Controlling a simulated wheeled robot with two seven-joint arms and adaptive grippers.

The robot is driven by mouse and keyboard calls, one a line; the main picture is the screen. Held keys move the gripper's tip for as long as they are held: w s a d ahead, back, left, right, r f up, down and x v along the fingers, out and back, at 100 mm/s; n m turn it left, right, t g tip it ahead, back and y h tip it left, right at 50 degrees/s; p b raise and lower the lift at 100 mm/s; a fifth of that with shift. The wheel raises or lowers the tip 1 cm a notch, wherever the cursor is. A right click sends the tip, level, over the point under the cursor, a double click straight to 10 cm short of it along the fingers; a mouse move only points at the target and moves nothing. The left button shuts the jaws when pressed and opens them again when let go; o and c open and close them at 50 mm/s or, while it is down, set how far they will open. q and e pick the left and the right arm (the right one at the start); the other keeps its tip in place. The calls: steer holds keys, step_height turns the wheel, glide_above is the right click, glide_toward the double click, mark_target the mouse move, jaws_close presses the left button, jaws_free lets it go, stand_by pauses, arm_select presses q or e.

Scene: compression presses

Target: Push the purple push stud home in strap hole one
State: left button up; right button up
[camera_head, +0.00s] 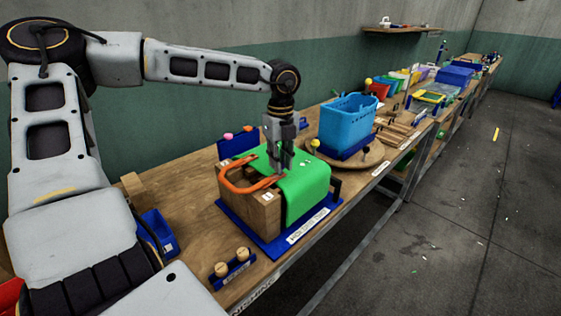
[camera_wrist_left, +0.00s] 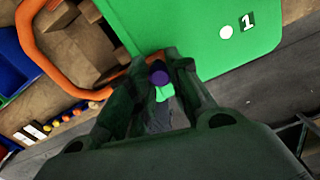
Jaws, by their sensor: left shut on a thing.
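My left gripper (camera_head: 279,168) points down over the green strap (camera_head: 306,188), which drapes across a wooden block (camera_head: 262,213). In the left wrist view the gripper (camera_wrist_left: 160,76) is shut on the purple push stud (camera_wrist_left: 159,77), whose round end shows between the fingertips. The green strap (camera_wrist_left: 180,28) also shows there, with a pale round spot (camera_wrist_left: 226,32), likely hole one, beside a "1" label (camera_wrist_left: 247,21). The stud is apart from that spot in the picture; its height above the strap is unclear. My right gripper is out of view.
An orange loop (camera_head: 228,184) curves beside the strap. The block stands on a blue labelled base (camera_head: 283,246). A blue bucket (camera_head: 345,125) stands behind on a round wooden board. A small blue holder with wooden knobs (camera_head: 232,268) is in front.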

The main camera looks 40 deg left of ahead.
arm_select(q)
steer(key=shift+b, duration=0.5)
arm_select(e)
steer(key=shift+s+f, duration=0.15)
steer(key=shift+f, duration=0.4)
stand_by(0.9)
